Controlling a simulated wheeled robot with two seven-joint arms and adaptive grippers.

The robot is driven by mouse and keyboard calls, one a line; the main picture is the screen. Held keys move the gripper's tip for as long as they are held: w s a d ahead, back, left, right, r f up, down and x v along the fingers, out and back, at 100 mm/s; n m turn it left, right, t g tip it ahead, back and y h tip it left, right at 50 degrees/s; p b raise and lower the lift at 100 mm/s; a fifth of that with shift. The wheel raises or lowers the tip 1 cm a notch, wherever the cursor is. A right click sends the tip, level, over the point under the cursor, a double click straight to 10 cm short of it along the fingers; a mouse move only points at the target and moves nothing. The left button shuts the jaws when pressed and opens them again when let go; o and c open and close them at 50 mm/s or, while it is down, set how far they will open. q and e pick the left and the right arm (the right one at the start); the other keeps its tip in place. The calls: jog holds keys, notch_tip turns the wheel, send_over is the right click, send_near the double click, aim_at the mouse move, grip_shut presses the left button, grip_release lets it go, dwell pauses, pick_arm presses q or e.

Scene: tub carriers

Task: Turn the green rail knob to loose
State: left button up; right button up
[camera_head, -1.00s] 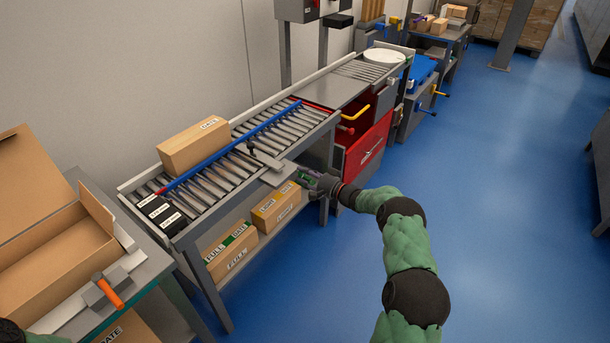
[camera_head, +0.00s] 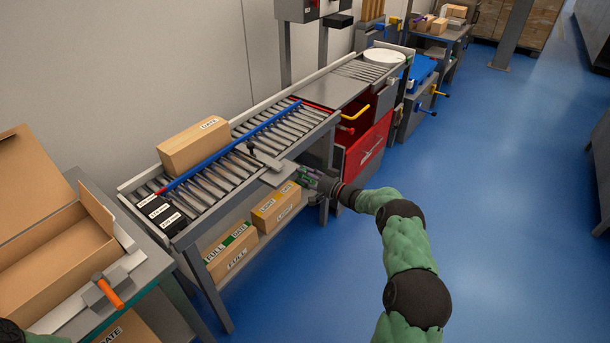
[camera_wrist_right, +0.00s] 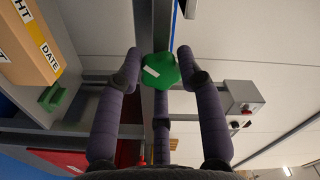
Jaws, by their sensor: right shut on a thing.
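The green rail knob (camera_wrist_right: 160,72) is a faceted green piece with a white mark on its face, in the middle of the right wrist view. My right gripper (camera_head: 304,175) is shut on it; its purple fingers close in from both sides and a third stands behind. In the head view the knob is mostly hidden by the fingers, beside the grey plate (camera_head: 281,172) at the conveyor's front edge. The blue rail (camera_head: 235,147) runs along the rollers.
A carton (camera_head: 194,146) stands behind the blue rail. Black labelled blocks (camera_head: 160,210) sit at the conveyor's near end. Labelled boxes (camera_head: 277,207) lie on the shelf below. A red cabinet (camera_head: 367,150) stands farther along. The blue floor (camera_head: 490,220) to the right is clear.

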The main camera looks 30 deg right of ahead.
jog(key=o, duration=1.1)
jog(key=shift+d+r, duration=0.1)
jog(key=shift+d, duration=0.1)
jog(key=shift+c, duration=0.2)
jog(key=shift+o, duration=0.4)
jog(key=shift+a, duration=0.1)
jog(key=v, duration=1.2)
